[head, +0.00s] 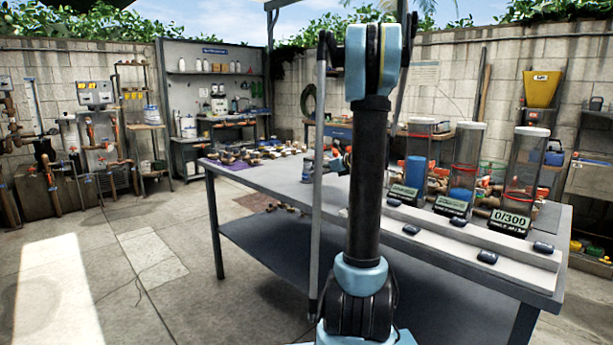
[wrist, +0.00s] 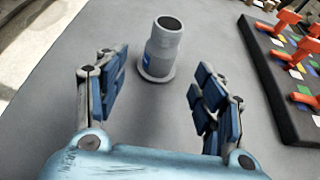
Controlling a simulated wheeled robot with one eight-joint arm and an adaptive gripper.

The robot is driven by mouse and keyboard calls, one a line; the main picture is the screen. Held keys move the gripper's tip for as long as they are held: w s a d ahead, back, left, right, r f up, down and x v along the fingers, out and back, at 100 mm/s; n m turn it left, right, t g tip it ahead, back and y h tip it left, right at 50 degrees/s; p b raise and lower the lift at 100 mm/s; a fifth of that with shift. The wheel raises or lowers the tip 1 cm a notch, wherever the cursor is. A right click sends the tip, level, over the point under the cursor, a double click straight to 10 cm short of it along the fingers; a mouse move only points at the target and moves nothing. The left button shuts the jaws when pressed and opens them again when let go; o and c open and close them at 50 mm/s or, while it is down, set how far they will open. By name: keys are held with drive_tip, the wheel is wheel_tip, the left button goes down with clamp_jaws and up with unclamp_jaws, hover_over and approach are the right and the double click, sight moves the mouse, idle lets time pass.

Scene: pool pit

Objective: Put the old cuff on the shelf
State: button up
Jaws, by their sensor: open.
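A grey, hollow, sleeve-like piece (wrist: 163,48) with a flared base ring and a small blue mark stands upright on the grey tabletop in the wrist view; it looks like the old cuff. My gripper (wrist: 160,85) is open, its blue-padded fingers apart on either side of and nearer than this piece, with nothing between the pads. A small grey piece on the table (head: 308,170) may be the cuff. A wall shelf (head: 215,73) with white bottles is at the back; I cannot tell which shelf is meant.
The workbench (head: 265,172) has a lower shelf (head: 265,240). Clear cylinders (head: 468,160) with displays stand at its right. In the wrist view a dark board (wrist: 272,75) with orange-handled parts lies right of the cuff. The floor at left (head: 130,270) is clear.

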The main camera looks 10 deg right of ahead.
sight(311, 172)
drive_tip(key=x, duration=0.9)
drive_tip(key=shift+w, duration=0.35)
drive_tip(key=shift+c, duration=0.3)
drive_tip(key=c, duration=1.2)
